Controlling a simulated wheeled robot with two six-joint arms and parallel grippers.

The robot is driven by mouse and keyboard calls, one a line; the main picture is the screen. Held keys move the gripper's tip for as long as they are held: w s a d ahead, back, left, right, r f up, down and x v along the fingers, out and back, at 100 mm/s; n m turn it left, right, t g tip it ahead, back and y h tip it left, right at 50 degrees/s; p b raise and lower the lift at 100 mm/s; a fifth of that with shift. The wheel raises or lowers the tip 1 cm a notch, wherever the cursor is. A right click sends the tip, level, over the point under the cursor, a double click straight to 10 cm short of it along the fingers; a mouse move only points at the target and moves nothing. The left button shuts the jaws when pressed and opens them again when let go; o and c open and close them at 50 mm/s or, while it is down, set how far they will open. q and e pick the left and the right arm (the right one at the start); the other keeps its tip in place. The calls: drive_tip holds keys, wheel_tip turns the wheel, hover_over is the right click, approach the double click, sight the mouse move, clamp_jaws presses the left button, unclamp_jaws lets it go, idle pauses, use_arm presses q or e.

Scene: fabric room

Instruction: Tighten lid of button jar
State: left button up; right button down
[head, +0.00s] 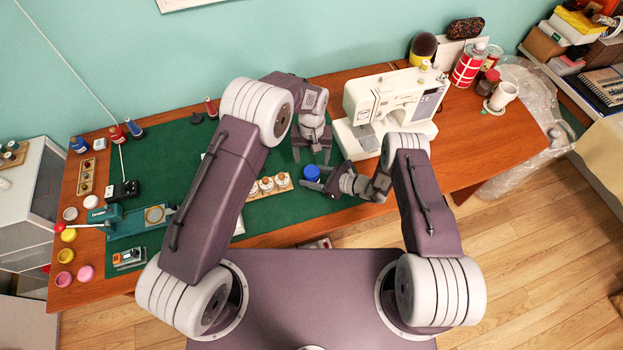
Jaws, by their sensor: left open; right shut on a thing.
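The button jar's blue lid (312,171) shows near the front middle of the green cutting mat, and the jar appears upright. The jar's body is mostly hidden beneath the lid and by my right gripper. My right gripper (320,184) comes in low from the right and is shut on the jar, below the lid. My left gripper (312,155) is open and empty. It points down just behind the lid in the picture, with its two fingers apart; I cannot tell its exact height above the mat.
A white sewing machine (390,108) stands close to the right of both grippers. A wooden rack (284,180) with several round-topped pieces lies left of the jar, partly behind my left arm. A teal press (108,214) stands at the left. The green mat (172,153) has free room at back left.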

sight(318, 178)
use_arm(q)
wheel_tip(318, 178, up, 5)
drive_tip(key=shift+r, duration=0.2)
use_arm(e)
drive_tip(key=c, duration=0.5)
unclamp_jaws()
drive_tip(key=shift+d, duration=0.1)
drive_tip(key=b+v, duration=0.1)
drive_tip(key=v, duration=0.7)
drive_tip(key=shift+d+r, duration=0.1)
drive_tip(key=shift+r, duration=0.05)
drive_tip(key=shift+s+d+r, duration=0.15)
drive_tip(key=shift+s+d, duration=0.05)
drive_tip(key=shift+d, duration=0.05)
use_arm(q)
drive_tip(key=shift+f, duration=0.55)
drive_tip(key=shift+a, duration=0.1)
